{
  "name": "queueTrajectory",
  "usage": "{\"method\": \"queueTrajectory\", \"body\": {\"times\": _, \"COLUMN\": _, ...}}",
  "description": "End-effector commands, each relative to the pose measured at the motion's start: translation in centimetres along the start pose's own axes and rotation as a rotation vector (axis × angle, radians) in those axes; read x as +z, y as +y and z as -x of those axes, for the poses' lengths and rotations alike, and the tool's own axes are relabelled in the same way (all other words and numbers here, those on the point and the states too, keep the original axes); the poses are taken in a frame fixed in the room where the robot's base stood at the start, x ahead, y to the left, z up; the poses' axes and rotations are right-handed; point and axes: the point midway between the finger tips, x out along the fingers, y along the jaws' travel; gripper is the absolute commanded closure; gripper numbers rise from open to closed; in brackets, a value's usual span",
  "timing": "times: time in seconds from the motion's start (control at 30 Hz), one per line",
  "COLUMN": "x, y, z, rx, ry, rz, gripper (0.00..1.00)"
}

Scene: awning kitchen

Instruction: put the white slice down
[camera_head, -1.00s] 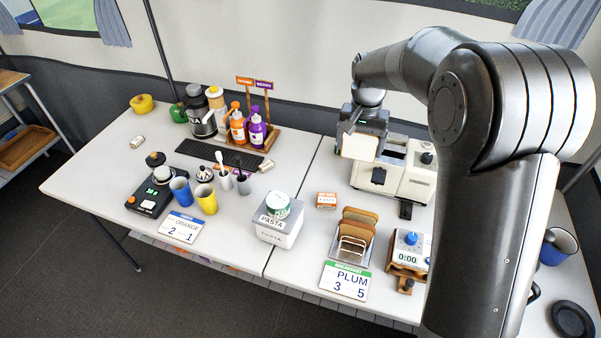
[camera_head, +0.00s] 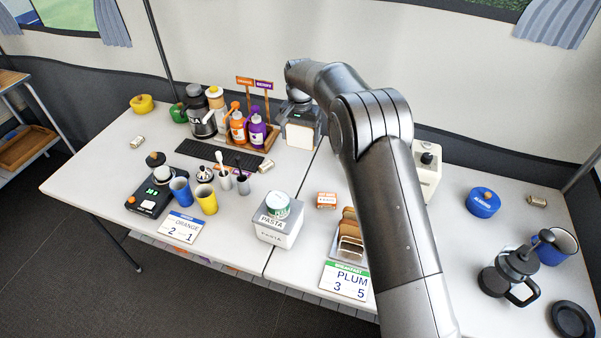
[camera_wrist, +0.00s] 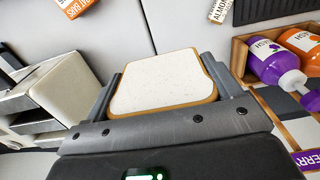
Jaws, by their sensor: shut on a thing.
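The white slice (camera_head: 300,137), pale with a brown crust, is held in my gripper (camera_head: 301,118). In the wrist view the slice (camera_wrist: 163,82) sits between the two fingers of my gripper (camera_wrist: 165,88), its white face toward the camera. In the head view it hangs upright above the back of the table, just right of the bottle rack. I cannot tell its exact height above the table.
The wooden rack (camera_head: 265,138) with orange and purple bottles stands close on the left. A dark slatted mat (camera_head: 220,154) lies in front. A toast rack with brown slices (camera_head: 350,232), a PASTA box (camera_head: 279,230) and a small orange box (camera_head: 327,199) stand nearer. My arm partly hides the toaster (camera_head: 427,165).

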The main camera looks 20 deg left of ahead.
Motion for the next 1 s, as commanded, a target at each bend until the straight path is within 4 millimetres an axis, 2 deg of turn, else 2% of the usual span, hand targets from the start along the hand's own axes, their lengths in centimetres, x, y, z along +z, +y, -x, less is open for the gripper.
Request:
{"method": "queueTrajectory", "body": {"times": 0.3, "x": 0.1, "y": 0.1, "z": -5.8, "rx": 0.002, "ry": -0.003, "rz": 0.0, "gripper": 0.29}}
{"method": "queueTrajectory", "body": {"times": 0.4, "x": 0.0, "y": 0.1, "z": -7.1, "rx": 0.001, "ry": -0.002, "rz": 0.0, "gripper": 0.29}}
{"method": "queueTrajectory", "body": {"times": 0.57, "x": 0.0, "y": 0.1, "z": -8.2, "rx": 0.001, "ry": -0.001, "rz": 0.0, "gripper": 0.29}}
{"method": "queueTrajectory", "body": {"times": 0.8, "x": 0.0, "y": 0.1, "z": -11.2, "rx": 0.001, "ry": -0.001, "rz": 0.0, "gripper": 0.29}}
{"method": "queueTrajectory", "body": {"times": 1.0, "x": 0.0, "y": 0.1, "z": -11.3, "rx": 0.0, "ry": 0.0, "rz": 0.0, "gripper": 0.29}}
